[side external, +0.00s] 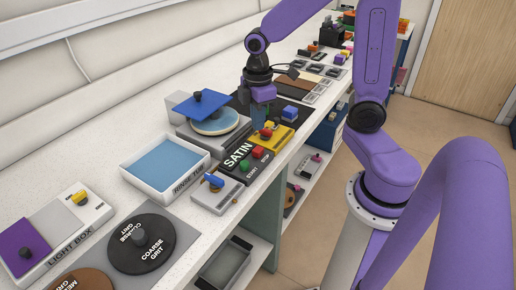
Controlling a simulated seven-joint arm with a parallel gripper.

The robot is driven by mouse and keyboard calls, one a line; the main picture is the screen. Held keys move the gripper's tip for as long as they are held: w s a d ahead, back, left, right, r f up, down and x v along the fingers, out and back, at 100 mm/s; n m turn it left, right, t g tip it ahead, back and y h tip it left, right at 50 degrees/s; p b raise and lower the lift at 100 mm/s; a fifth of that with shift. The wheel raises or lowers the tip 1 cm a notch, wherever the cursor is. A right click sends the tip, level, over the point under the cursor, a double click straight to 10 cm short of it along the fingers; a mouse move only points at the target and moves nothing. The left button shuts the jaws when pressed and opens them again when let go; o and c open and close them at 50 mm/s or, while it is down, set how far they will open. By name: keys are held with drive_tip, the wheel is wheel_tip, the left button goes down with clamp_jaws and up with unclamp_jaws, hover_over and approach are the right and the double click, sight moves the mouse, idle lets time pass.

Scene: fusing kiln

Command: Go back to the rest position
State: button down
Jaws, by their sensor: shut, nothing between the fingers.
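My gripper (262,112) is shut and empty. It points down over the dark mat (240,109) in the middle of the long white bench. It is just behind the yellow box (270,138) with an orange-red knob and close to the blue block (290,112). I cannot tell from this view how high the fingertips are or whether they touch anything. My purple arm reaches in from the right, above the bench edge.
A round plate with a blue square sheet (202,103) stands left of my gripper.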

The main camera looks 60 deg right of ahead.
drive_tip(key=s+a+r, duration=0.1)
drive_tip(key=s+a, duration=0.2)
drive_tip(key=s, duration=0.5)
drive_tip(key=s+a+r, duration=0.1)
drive_tip(key=s+a, duration=0.3)
drive_tip(key=s, duration=0.5)
drive_tip(key=shift+s+r+n, duration=0.25)
drive_tip(key=shift+n, duration=0.05)
drive_tip(key=shift+a, duration=0.1)
idle(0.8)
